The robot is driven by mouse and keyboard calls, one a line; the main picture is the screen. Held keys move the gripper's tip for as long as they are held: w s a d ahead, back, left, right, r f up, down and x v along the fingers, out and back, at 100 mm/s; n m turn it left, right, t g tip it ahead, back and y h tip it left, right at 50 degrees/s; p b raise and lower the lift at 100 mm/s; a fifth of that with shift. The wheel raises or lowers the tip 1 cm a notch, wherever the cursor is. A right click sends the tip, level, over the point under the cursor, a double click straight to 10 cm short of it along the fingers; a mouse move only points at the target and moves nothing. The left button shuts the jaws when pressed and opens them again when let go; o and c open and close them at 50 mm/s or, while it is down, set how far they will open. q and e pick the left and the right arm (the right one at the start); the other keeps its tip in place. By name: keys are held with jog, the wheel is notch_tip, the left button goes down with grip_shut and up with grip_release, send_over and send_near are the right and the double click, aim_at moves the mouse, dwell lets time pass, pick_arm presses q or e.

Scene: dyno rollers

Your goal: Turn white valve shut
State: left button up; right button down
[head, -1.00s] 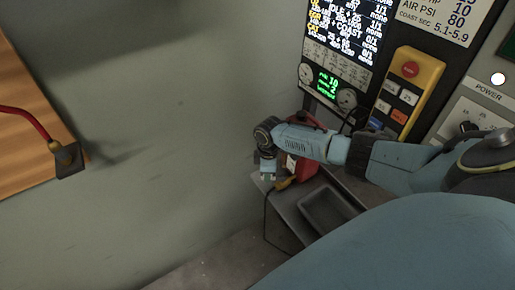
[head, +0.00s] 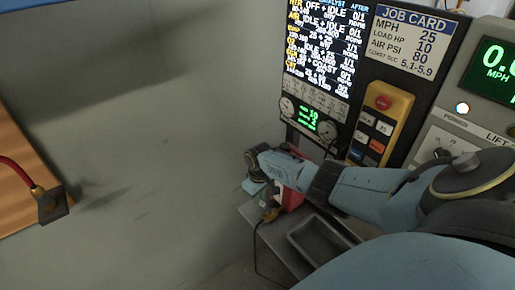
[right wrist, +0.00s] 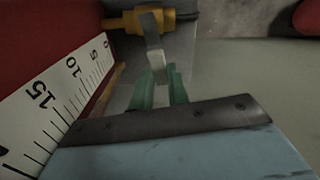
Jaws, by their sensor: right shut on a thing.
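The white valve's pale lever handle (right wrist: 153,32) rises from a brass fitting (right wrist: 165,19) in the right wrist view. My right gripper (right wrist: 160,72) has its green fingertips closed on the lower part of this handle. In the head view my right gripper (head: 256,188) is at the left side of a red box (head: 292,198), above a brass piece (head: 270,214). The handle is too small to make out there. My left gripper is not in view.
A white scale (right wrist: 62,95) on a red surface runs beside the gripper. A grey shelf with a tray (head: 318,240) lies below my right arm. A yellow button pendant (head: 382,125) and a lit screen (head: 322,45) are behind it.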

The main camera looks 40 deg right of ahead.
jog(key=shift+d+m, duration=0.2)
jog(key=shift+m, duration=0.1)
dwell(0.4)
jog(key=c, duration=1.3)
grip_release()
jog(key=shift+c, duration=0.2)
notch_tip(320, 180, up, 14)
jog(key=p, duration=0.4)
jog(key=shift+f, duration=0.25)
jog(key=shift+c, duration=0.5)
